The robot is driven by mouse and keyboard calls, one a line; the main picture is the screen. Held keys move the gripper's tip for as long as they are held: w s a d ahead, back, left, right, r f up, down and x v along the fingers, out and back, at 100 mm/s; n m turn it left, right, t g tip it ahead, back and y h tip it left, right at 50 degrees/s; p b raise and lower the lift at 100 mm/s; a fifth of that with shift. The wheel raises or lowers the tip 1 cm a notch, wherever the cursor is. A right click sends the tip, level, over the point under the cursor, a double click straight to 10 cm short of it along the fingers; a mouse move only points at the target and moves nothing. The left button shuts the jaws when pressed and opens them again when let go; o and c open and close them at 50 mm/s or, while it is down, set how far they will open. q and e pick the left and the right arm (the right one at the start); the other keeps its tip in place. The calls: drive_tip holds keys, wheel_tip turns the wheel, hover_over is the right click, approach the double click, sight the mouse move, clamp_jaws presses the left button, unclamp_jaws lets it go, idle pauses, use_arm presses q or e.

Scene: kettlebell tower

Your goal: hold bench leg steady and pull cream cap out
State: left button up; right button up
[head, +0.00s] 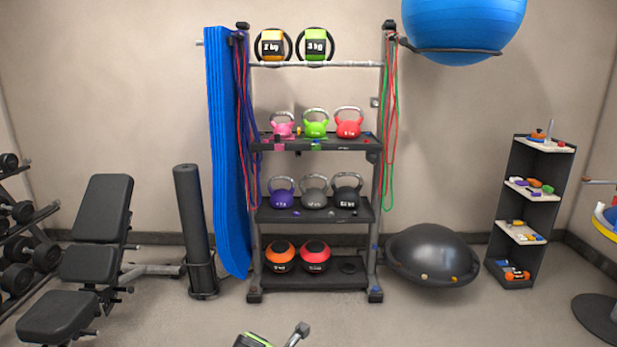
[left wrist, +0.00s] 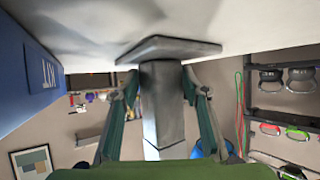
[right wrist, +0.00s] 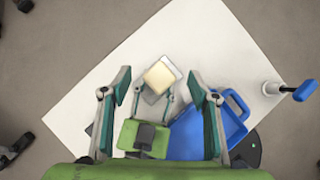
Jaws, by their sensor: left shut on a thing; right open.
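The bench leg (left wrist: 163,105) is a grey square post with a flat foot plate against a white surface in the left wrist view. My left gripper (left wrist: 160,90) is shut on the post, one finger on each side. In the right wrist view the cream cap (right wrist: 160,76) is a square block at the end of the leg, seen from above. My left gripper also shows there, its fingers beside the leg (right wrist: 150,97). My right gripper (right wrist: 159,88) is open, its fingers apart on either side of the cap and not touching it. How deep the cap sits is hidden.
The leg stands on a white tabletop (right wrist: 95,97). A white cylinder with a blue-ended handle (right wrist: 272,88) is at the right edge. A kettlebell rack (head: 314,214) stands against the wall.

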use_arm(q)
drive_tip(key=shift+s+a+f, duration=0.15)
drive_tip(key=shift+s+f, duration=0.1)
drive_tip(key=shift+f, duration=0.1)
use_arm(e)
drive_tip(key=shift+f, duration=1.5)
drive_tip(key=c, duration=1.4)
drive_tip(key=shift+r, duration=0.75)
drive_tip(key=shift+r, duration=2.3)
use_arm(q)
drive_tip(key=o, duration=1.2)
drive_tip(key=shift+o, duration=0.5)
drive_tip(key=shift+w+r, duration=0.1)
drive_tip(key=shift+w, duration=0.05)
use_arm(e)
drive_tip(key=shift+f, duration=0.1)
